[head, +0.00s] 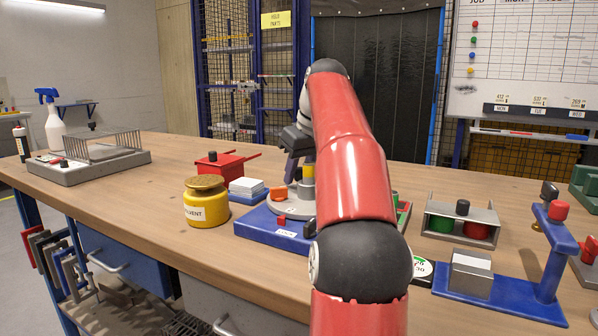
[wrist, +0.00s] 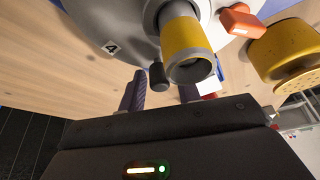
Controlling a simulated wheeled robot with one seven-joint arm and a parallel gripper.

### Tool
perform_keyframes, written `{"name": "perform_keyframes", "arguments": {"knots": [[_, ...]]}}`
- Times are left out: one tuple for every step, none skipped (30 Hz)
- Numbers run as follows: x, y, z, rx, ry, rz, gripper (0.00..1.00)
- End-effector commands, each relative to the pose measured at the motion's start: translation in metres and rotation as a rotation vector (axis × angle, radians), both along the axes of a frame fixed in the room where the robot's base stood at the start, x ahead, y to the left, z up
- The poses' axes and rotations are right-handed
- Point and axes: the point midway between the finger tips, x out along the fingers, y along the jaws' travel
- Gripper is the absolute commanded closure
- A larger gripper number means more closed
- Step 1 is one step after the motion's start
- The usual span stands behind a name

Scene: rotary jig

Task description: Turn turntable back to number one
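The turntable is a pale grey disc (head: 292,207) on a blue base (head: 255,223), partly hidden by my red arm. In the wrist view the disc (wrist: 90,20) fills the top, with a label "4" (wrist: 111,47) at its rim. A yellow post with a grey collar (wrist: 188,45) stands on it, beside an orange block (wrist: 240,20). A short black peg (wrist: 158,76) sticks out at the rim. My gripper (wrist: 161,90) is open, its two dark fingers apart on either side of the peg's line. I cannot tell whether they touch it. In the head view my gripper (head: 297,138) is partly hidden.
A yellow solvent can (head: 206,203) stands close left of the blue base. A red box (head: 218,163) and a white stack (head: 246,186) lie behind. A metal fixture (head: 460,220) and a blue stand (head: 535,270) are at right. The wooden bench is clear at front left.

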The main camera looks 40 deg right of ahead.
Motion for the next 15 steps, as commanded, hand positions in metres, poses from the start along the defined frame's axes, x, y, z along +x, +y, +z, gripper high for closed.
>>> {"name": "perform_keyframes", "arguments": {"knots": [[0.0000,0.0000,0.0001,0.000,0.000,0.000,0.74],[0.0000,0.0000,0.0001,0.000,0.000,0.000,0.78],[0.0000,0.0000,0.0001,0.000,0.000,0.000,0.83],[-0.0001,0.0000,0.0001,0.000,0.000,0.000,0.87],[-0.0001,0.0000,0.0001,0.000,0.000,0.000,0.91],[-0.0002,0.0001,0.0001,0.000,0.000,0.000,0.96],[-0.0002,0.0000,0.0001,0.000,0.000,0.000,1.00],[-0.0001,0.0000,0.0001,0.000,0.000,0.000,1.00],[-0.0001,0.0001,0.0001,0.000,0.000,0.000,1.00],[-0.0001,0.0001,0.0001,0.000,0.000,0.000,1.00],[-0.0001,0.0001,0.0001,0.000,0.000,0.000,1.00],[-0.0001,0.0001,0.0001,0.000,0.000,0.000,1.00],[-0.0002,0.0001,0.0000,0.000,0.000,0.000,1.00],[-0.0003,0.0001,0.0001,0.000,0.001,0.000,1.00],[-0.0003,0.0001,0.0001,0.000,0.001,-0.001,1.00]]}}
